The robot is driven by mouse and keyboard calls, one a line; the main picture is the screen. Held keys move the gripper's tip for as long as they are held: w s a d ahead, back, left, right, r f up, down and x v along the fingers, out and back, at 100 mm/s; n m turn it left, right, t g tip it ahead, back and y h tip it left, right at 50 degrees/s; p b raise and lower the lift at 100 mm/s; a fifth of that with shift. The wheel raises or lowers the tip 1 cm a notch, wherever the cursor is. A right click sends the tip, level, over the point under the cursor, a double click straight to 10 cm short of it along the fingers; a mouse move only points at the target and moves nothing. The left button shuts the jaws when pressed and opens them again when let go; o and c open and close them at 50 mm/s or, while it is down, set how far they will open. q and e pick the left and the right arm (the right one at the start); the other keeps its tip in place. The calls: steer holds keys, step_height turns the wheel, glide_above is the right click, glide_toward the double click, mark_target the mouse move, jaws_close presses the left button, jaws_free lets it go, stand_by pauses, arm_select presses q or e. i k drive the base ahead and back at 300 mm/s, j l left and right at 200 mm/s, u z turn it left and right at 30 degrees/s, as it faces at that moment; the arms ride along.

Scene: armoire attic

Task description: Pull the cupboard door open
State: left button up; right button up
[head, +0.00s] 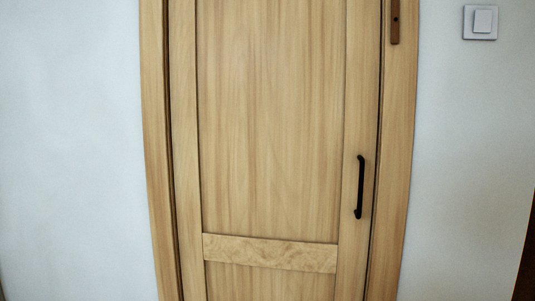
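The cupboard door (270,130) is light wood with a recessed panel and a cross rail (270,253) low down. It stands shut in its wooden frame (398,150) in the middle of the head view. A black vertical bar handle (359,187) is fixed near the door's right edge. A small brown wooden piece (395,22) sits on the frame at the upper right. The door's bottom and top are out of view. Neither of my grippers is in view.
A white wall (70,150) runs on both sides of the frame. A light switch (481,22) is on the wall at the upper right. A dark brown edge (527,260) shows at the lower right. Nothing visible stands in front of the door.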

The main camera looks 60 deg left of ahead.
mark_target(275, 104)
steer(key=u, duration=1.85)
